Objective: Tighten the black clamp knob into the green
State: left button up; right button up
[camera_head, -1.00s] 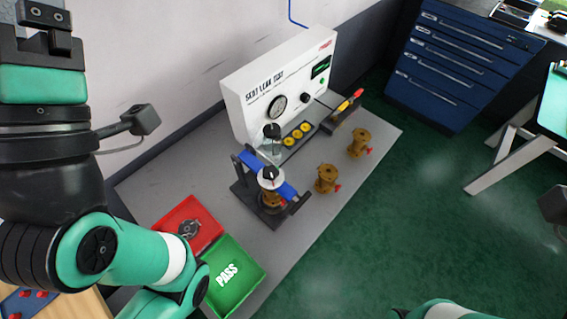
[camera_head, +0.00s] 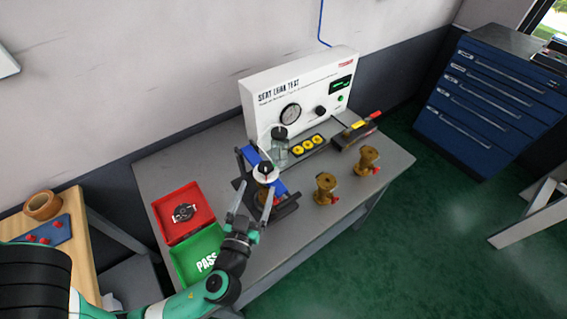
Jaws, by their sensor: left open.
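The black clamp knob (camera_head: 263,168) sits on a white disc (camera_head: 265,176) at the top of the blue clamp fixture (camera_head: 279,187), above a brass valve that is largely hidden. No green mark on the disc can be made out at this size. My left gripper (camera_head: 253,193) is open and empty, its fingers spread just in front of the fixture and below the knob. It appears apart from the knob; contact with the fixture cannot be told. My right gripper is out of view.
The white leak test box (camera_head: 262,112) stands behind the fixture, with a glass jar (camera_head: 279,152) before it. Two brass valves (camera_head: 325,187) (camera_head: 367,160) stand to the right. A red tray (camera_head: 168,207) and green PASS tray (camera_head: 184,266) lie left of the gripper.

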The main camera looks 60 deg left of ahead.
aim_at(268, 161)
pick_arm(q)
jog(key=shift+w+a, duration=0.2)
jog(key=p+x, duration=0.1)
jog(key=x, duration=1)
jog(key=shift+w+p, duration=0.1)
jog(key=shift+p, duration=0.25)
grip_shut()
